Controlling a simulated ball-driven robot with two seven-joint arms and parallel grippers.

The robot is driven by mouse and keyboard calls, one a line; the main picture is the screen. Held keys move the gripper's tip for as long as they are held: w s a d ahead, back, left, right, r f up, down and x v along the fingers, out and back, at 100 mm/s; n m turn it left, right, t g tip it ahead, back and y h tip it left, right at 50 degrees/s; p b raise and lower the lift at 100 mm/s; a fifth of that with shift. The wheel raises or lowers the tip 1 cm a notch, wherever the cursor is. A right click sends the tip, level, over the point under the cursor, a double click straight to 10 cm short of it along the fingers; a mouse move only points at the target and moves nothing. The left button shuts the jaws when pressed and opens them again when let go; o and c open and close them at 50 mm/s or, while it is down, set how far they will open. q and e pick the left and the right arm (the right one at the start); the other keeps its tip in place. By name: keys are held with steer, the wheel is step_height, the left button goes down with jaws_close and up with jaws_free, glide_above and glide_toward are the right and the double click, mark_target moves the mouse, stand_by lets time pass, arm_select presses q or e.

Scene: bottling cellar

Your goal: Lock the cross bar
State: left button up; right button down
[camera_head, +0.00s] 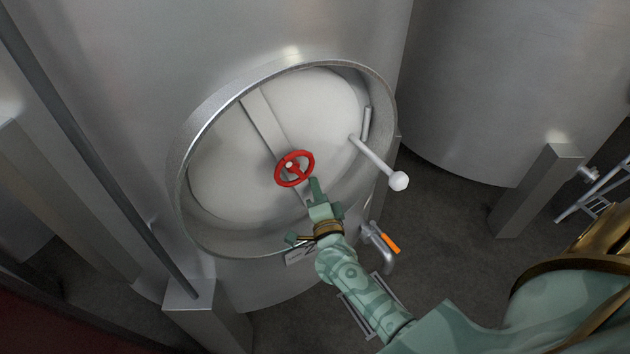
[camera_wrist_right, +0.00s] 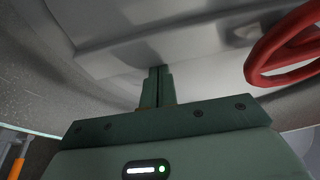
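The cross bar (camera_head: 264,122) is a flat grey strip that runs diagonally across the round pale tank door (camera_head: 228,170). A red handwheel (camera_head: 294,168) sits on the bar near the door's middle; part of it shows at the right of the right wrist view (camera_wrist_right: 285,50). My right gripper (camera_head: 314,186) is just below and right of the wheel, over the bar's lower part, which it partly hides. In the right wrist view its two fingers (camera_wrist_right: 157,85) are together with nothing visible between them. I cannot tell whether they touch the bar. My left gripper is not in view.
A metal rim (camera_head: 190,140) surrounds the door. A lever with a white ball knob (camera_head: 398,181) sticks out at its right. Below is a tap with an orange handle (camera_head: 390,243). A second tank (camera_head: 480,90) stands at the right, with dark floor between.

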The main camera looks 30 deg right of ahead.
mark_target(301, 193)
steer(key=a+m, duration=0.1)
steer(key=a+f+m+g+p, duration=0.1)
steer(key=a+m, duration=0.1)
steer(key=shift+f, duration=0.1)
steer(key=shift+a+f+m+y+p, duration=0.1)
steer(key=shift+a+m+y+p, duration=0.2)
steer(key=shift+m+p, duration=0.1)
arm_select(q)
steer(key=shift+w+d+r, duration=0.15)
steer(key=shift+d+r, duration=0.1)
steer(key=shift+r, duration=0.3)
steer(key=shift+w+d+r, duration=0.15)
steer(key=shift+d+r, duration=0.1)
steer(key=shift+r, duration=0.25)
arm_select(e)
steer(key=shift+a, duration=0.1)
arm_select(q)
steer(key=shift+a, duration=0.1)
